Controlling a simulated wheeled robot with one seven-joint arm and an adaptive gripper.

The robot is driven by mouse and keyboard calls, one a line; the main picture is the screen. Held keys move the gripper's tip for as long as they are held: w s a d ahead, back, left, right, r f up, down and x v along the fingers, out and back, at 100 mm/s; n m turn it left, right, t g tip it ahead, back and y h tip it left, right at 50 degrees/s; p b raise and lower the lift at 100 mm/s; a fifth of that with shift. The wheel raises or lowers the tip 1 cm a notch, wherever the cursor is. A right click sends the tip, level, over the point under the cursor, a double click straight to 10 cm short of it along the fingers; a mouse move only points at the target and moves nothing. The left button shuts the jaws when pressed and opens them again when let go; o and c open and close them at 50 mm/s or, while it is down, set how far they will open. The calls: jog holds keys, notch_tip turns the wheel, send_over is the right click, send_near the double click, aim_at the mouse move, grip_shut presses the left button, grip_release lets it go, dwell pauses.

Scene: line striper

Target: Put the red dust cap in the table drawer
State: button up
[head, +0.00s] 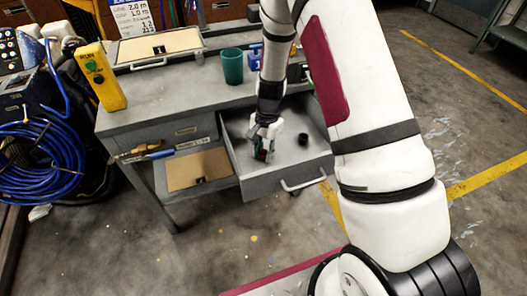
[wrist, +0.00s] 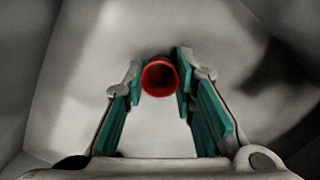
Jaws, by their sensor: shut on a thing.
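The red dust cap (wrist: 160,77) sits between the green finger pads of my gripper (wrist: 157,85) in the wrist view, its round open end facing the camera. In the head view a bit of red shows at the tips of my gripper (head: 264,150). My gripper is shut on the cap, down inside the open table drawer (head: 292,171). The drawer is pulled out from the grey table (head: 183,94). I cannot tell whether the cap touches the drawer floor.
A small black round thing (head: 303,139) lies in the drawer, right of my gripper. A green cup (head: 232,66), a yellow button box (head: 101,77) and a lidded tray (head: 160,47) stand on the table. A blue hose coil (head: 40,160) is at left.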

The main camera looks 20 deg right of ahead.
jog(key=shift+f, duration=0.15)
jog(key=o, duration=0.7)
jog(key=shift+o, duration=0.2)
jog(key=s+r+n+p, duration=0.1)
jog(key=s+r, duration=0.1)
jog(key=r, duration=0.9)
jog(key=s+r+n+p, duration=0.1)
jog(key=s+r, duration=0.1)
jog(key=r, duration=0.9)
jog(key=s+a+r+n+t, duration=0.15)
jog(key=s+r+n, duration=0.45)
jog(key=s+r, duration=0.85)
jog(key=s+d+f+n+t+h, duration=0.1)
jog(key=s+n, duration=0.2)
jog(key=s, duration=1.1)
jog(key=shift+f, duration=0.2)
